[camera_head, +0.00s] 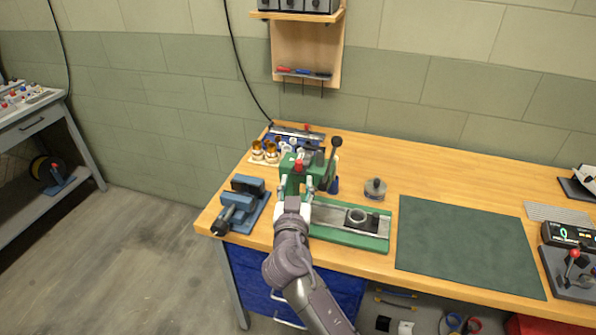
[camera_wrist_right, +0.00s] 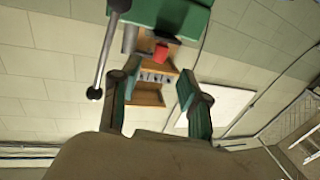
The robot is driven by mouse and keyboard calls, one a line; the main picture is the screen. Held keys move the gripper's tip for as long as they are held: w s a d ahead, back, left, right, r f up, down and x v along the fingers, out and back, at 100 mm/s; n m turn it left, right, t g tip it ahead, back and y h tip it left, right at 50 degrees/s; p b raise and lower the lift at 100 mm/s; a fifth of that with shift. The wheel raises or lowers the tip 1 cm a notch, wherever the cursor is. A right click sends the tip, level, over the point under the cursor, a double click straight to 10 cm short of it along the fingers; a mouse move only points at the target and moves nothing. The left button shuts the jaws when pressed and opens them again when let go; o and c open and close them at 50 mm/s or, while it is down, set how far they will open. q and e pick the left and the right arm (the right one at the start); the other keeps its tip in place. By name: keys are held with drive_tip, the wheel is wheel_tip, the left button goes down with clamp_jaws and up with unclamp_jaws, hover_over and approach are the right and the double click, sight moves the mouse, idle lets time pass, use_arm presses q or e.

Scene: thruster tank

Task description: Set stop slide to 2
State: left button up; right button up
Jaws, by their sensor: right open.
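A green press (camera_head: 320,177) with a black-knobbed lever (camera_head: 336,142) stands on the wooden bench. A red knob (camera_head: 298,165) is on its front; a red part (camera_wrist_right: 161,54) also shows at the press in the right wrist view. The press's green base (camera_head: 345,240) carries a grey rail and a round fitting (camera_head: 358,218). I cannot make out a stop slide scale or its numbers. My right gripper (camera_head: 296,186) is in front of the press, just below the red knob. Its fingers (camera_wrist_right: 158,98) are apart with nothing visibly between them. My left gripper is out of view.
A blue vise (camera_head: 242,205) stands close left of the press. A dark green mat (camera_head: 465,245) lies clear on the right. A counter with a red-knobbed control box (camera_head: 570,265) is at far right.

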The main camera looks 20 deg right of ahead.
drive_tip(key=shift+v, duration=2.1)
drive_tip(key=shift+f, duration=0.1)
